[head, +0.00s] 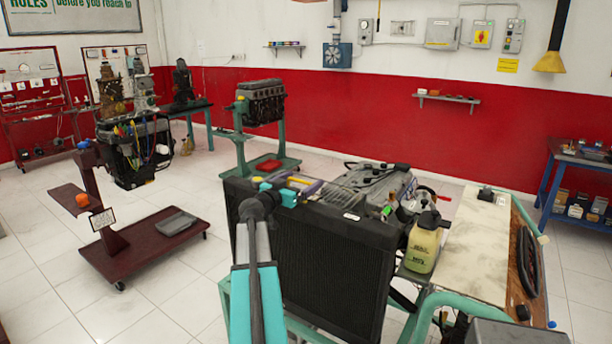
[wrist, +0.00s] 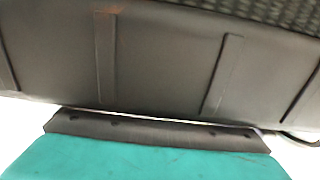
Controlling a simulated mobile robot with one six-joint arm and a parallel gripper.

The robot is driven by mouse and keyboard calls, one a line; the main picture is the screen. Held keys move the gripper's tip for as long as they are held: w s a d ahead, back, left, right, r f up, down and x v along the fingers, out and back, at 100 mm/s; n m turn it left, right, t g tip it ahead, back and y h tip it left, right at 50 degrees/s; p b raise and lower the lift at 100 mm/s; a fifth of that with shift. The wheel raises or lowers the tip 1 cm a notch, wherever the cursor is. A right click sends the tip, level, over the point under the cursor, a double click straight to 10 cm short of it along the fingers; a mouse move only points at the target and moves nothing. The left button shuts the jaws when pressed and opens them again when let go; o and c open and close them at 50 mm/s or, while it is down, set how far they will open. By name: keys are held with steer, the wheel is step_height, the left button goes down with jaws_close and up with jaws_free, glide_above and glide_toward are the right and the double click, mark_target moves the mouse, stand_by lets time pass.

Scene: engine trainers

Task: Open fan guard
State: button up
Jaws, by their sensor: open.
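A large black finned radiator panel (head: 335,265) stands upright at the front of the engine trainer. No separate fan guard can be clearly told apart in the head view. My gripper (head: 280,193) is at the panel's top left edge, partly hidden behind my own arm. In the wrist view, a dark ribbed panel (wrist: 165,60) fills the upper part, with mesh at its top right; I cannot tell whether it is the guard. The teal and dark end of my gripper (wrist: 155,125) lies close below it. My gripper is open, with nothing seen held; contact is unclear.
A grey engine (head: 375,185) and a yellowish fluid bottle (head: 424,243) are behind and right of the panel. A pale board (head: 458,235) lies further right. A dark red stand (head: 135,255) is at left, with free tiled floor between it and the trainer.

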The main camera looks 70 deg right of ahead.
mark_target(306, 187)
steer(key=shift+p+x, duration=0.45)
steer(key=shift+x, duration=1.1)
steer(key=c, duration=1.2)
steer(key=shift+w, duration=0.1)
steer(key=shift+w+r, duration=0.1)
